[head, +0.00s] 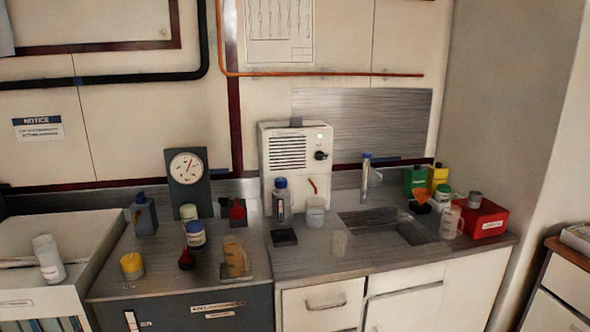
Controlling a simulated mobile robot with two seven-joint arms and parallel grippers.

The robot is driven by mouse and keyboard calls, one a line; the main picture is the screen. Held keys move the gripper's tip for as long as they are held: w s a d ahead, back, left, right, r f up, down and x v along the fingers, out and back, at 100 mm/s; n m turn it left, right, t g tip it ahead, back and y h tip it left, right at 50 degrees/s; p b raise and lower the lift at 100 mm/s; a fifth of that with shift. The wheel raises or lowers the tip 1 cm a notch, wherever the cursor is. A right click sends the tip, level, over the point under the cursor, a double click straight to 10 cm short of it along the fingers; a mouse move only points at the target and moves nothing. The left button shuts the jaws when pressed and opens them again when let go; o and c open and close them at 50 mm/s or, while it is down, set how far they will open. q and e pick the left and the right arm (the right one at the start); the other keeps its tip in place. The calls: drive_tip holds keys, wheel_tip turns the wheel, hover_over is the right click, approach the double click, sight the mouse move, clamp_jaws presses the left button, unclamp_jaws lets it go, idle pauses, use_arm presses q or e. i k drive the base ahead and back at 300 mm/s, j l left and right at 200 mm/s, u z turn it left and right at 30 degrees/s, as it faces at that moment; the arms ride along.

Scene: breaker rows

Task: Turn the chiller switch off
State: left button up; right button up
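A white box-shaped unit (297,165) with a slatted grille stands at the back of the counter, left of the sink. It has a black knob (321,156) on its right side and a small greenish light above it. I cannot tell the knob's setting. A dark grey front (240,318) below the left counter carries small labels and a narrow white plate (131,320), cut by the lower edge. No readable label shows which of these is the chiller switch. Neither of my grippers is in view.
A bottle with a blue cap (282,200) and a clear beaker (315,212) stand before the white unit. A round gauge (188,168), bottles and a yellow jar (132,266) crowd the left counter. A sink (390,228) and red box (482,218) are at right.

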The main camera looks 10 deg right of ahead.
sight(319, 156)
drive_tip(key=l, duration=0.45)
drive_tip(key=i+l+z, duration=0.15)
drive_tip(key=l, duration=0.7)
drive_tip(key=i+l+z, duration=0.1)
drive_tip(key=l, duration=0.35)
